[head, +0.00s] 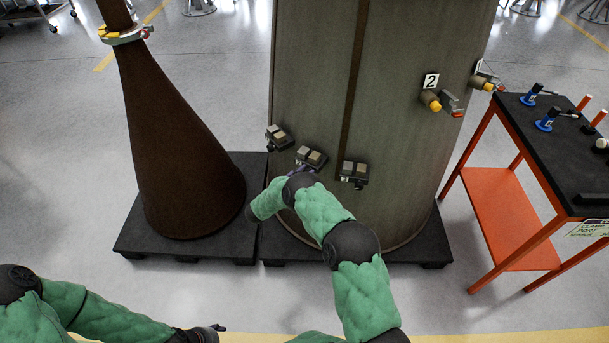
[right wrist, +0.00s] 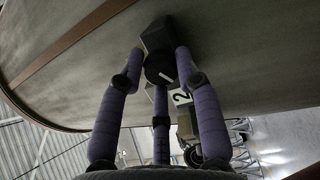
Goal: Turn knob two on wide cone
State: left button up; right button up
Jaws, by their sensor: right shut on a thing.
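The wide cone (head: 330,90) is a large grey-brown body with a dark vertical strip, standing on a black base. Several dark boxes sit low on its side, and my right gripper (head: 303,172) reaches the middle box (head: 311,156) from below. In the right wrist view my right gripper (right wrist: 160,75) has its purple fingers shut around a dark round knob (right wrist: 158,68) with a white line. A plate with a 2 (right wrist: 181,97) shows beside this knob. The gripper's fingertips are mostly hidden in the head view. My left gripper (head: 205,333) is low at the bottom edge, its fingers unclear.
A narrow brown cone (head: 180,150) stands left of the wide cone on a black pallet. An orange table (head: 540,150) with a black top and small tools stands at right. A 2 label (head: 431,80) and yellow-ended fittings (head: 431,100) stick out on the wide cone's right.

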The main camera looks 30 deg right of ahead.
jog(key=shift+w+r, duration=0.15)
jog(key=shift+w, duration=0.05)
dwell(0.3)
jog(key=o, duration=1.1)
jog(key=v, duration=1.2)
jog(key=shift+s, duration=0.1)
